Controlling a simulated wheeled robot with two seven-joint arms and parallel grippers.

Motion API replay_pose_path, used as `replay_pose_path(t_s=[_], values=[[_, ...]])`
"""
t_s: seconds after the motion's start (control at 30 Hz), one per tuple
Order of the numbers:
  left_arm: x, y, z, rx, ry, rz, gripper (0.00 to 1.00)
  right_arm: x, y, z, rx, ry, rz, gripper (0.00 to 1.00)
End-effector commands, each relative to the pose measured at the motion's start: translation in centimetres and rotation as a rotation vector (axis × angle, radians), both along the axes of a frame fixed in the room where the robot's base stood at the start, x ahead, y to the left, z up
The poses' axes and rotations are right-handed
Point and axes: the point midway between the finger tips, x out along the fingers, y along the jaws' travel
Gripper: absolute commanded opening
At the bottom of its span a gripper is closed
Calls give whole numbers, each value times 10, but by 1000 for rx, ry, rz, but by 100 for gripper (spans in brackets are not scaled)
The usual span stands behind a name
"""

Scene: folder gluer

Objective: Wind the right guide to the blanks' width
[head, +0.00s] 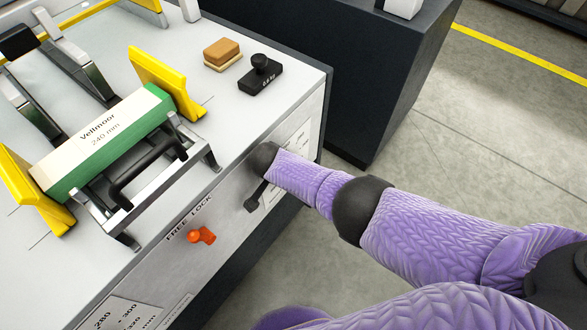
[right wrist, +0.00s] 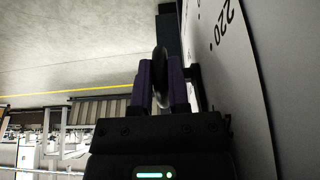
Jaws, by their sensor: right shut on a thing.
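The stack of blanks (head: 105,142), green-sided and marked "Vellmoor 240 mm", lies between two yellow guides on the machine's white top. The right guide (head: 166,82) stands close by the stack's right end; I cannot tell whether they touch. The left guide (head: 32,190) stands at its other end. My right gripper (right wrist: 160,85) is at the machine's front panel, shut on a dark crank handle (right wrist: 160,62) between its purple fingers. In the head view the black crank arm (head: 254,198) shows below my right wrist. My left gripper is not in view.
An orange lever (head: 202,237) sits below the "FREE LOCK" label. A dial scale (right wrist: 236,50) shows 220. A sponge-like block (head: 221,52) and a black weight (head: 261,74) lie on the top. A dark cabinet (head: 370,75) stands behind. Floor at right is clear.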

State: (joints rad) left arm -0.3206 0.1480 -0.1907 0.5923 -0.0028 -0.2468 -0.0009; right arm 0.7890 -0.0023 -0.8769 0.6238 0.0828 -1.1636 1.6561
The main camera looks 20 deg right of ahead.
Motion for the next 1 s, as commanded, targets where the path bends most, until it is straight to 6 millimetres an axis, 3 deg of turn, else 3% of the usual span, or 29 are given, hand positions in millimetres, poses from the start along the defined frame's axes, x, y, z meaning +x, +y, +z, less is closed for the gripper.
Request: replay_pose_path(t_s=[0.43,1.0], values=[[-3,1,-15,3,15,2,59,-1,2,-10,-212,-149,1,0],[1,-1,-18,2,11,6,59,-1,1,-9,-263,-186,-1,0]])
